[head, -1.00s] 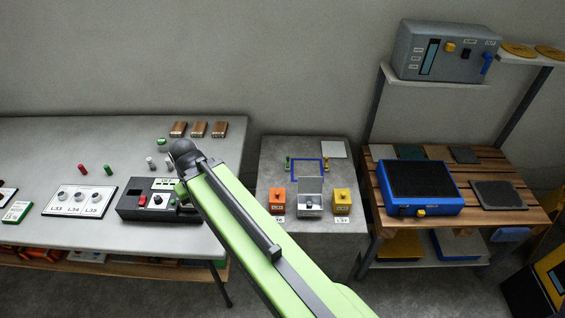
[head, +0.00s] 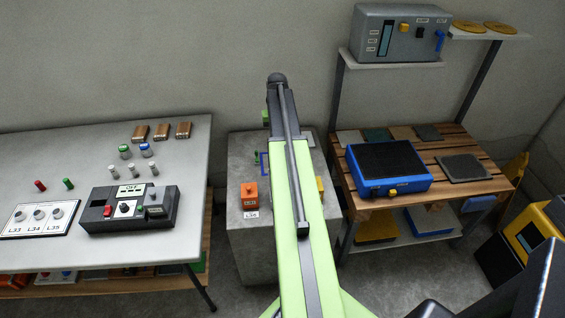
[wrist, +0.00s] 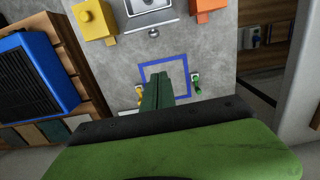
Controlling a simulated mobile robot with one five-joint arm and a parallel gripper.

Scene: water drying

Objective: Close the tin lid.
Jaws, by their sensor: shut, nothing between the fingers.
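A silver tin (wrist: 150,6) shows at the top edge of the wrist view, cut off by the frame. It stands between a yellow box (wrist: 92,20) and an orange box (wrist: 207,8) on a grey concrete block (wrist: 215,50). I cannot tell clearly how its lid stands. In the head view my arm hides the tin. My gripper (wrist: 157,77) is shut and empty, its green fingers over the blue square outline (wrist: 183,66) on the block, apart from the tin.
A green knobbed piece (wrist: 195,88) and a yellow one (wrist: 139,92) flank the blue outline. A grey table (head: 70,150) with a black control box (head: 130,210) stands left. A wooden rack (head: 460,203) with a blue device (head: 388,170) stands right.

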